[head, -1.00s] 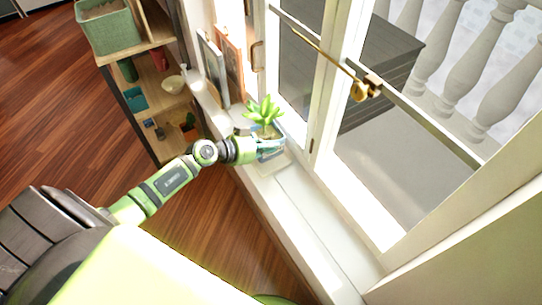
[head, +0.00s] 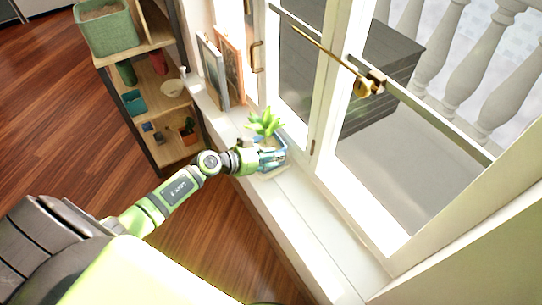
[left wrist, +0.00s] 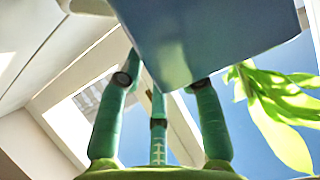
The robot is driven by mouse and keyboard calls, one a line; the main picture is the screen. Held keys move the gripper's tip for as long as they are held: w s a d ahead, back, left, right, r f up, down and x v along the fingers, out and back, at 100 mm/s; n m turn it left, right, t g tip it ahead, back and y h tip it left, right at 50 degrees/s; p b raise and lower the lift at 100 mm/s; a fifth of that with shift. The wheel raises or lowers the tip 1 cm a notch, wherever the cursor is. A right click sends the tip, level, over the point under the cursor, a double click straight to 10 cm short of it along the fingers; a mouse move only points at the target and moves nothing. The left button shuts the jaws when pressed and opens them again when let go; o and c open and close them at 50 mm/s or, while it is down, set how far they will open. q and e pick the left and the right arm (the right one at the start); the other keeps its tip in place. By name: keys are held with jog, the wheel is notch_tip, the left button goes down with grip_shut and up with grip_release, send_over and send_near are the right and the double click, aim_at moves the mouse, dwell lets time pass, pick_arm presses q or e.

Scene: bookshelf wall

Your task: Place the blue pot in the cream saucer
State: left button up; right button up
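The blue pot (head: 281,142) with a green leafy plant (head: 264,122) is at the window sill in the head view. My left gripper (head: 272,158) is at the pot's near side with its fingers around it. In the left wrist view the pot (left wrist: 215,40) fills the upper middle, with the gripper fingers (left wrist: 160,85) against it, so the gripper looks shut on it. A pale cream edge (head: 270,175) shows just below the gripper and pot; it may be the cream saucer, mostly hidden. I cannot tell whether the pot touches it. My right gripper is not in view.
The white sill (head: 305,220) is clear towards the front. Picture frames (head: 222,68) stand on the sill behind the plant. The window (head: 300,90) rises close on the right.

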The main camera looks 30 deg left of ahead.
pick_arm(q)
jog(key=shift+r, duration=0.1)
jog(key=shift+s+a+r, duration=0.15)
jog(key=shift+s, duration=0.05)
jog(key=p+v, duration=0.2)
jog(key=v, duration=0.9)
jog(key=shift+a, duration=0.2)
jog(key=shift+s, duration=0.15)
jog(key=s+a+f+n+g+y, duration=0.1)
jog(key=s+a+f+n+y, duration=0.15)
jog(key=s+f, duration=0.65)
jog(key=s+a+f+n+g+y, duration=0.1)
jog(key=s+f+n+y, duration=0.25)
jog(key=f, duration=1.25)
jog(key=s+d+f+g, duration=0.4)
jog(key=s+d+f, duration=0.2)
jog(key=s, duration=0.6)
jog(key=s+d+f+m+g, duration=0.1)
jog(key=s+d+f+g, duration=0.3)
jog(key=s+d+f, duration=0.3)
jog(key=s, duration=0.5)
